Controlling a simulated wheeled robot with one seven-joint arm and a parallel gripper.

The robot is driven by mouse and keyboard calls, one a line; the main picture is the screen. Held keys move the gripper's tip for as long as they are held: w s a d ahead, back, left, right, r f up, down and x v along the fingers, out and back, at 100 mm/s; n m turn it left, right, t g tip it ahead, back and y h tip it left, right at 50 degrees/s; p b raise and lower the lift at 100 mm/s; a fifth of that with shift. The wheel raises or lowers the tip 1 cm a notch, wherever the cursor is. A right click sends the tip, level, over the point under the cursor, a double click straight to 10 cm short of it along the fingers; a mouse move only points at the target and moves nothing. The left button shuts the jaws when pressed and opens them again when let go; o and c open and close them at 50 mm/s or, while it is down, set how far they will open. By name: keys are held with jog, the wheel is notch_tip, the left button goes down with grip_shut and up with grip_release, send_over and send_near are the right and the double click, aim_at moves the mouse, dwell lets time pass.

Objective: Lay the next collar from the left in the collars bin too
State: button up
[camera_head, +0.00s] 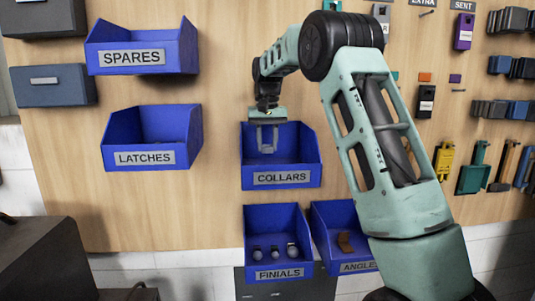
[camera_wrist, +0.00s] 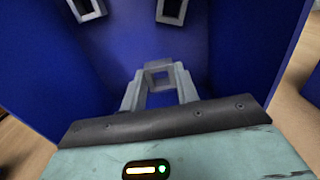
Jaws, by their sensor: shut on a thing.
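The blue bin labelled COLLARS (camera_head: 281,178) hangs on the wooden wall in the middle of the head view. My gripper (camera_head: 267,146) reaches down into it from above. In the wrist view my gripper (camera_wrist: 159,82) is shut on a small grey square collar (camera_wrist: 160,72), held between the fingertips inside the blue walls. Two other grey collars lie deeper in the bin in the wrist view, one at the upper left (camera_wrist: 86,9) and one at the top middle (camera_wrist: 171,10). Whether the held collar touches the bin floor I cannot tell.
Blue bins marked SPARES (camera_head: 140,58) and LATCHES (camera_head: 150,158) hang to the left. FINIALS (camera_head: 278,274) and ANGLES (camera_head: 352,267) bins sit below. Several parts hang on the wall at right. My arm hides part of the wall there.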

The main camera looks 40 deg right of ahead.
jog(key=shift+f+p, duration=0.7)
jog(key=shift+f, duration=1.4)
jog(key=shift+f, duration=0.1)
jog(key=o, duration=1)
notch_tip(320, 180, up, 12)
jog(key=b, duration=0.2)
jog(key=shift+b, duration=0.3)
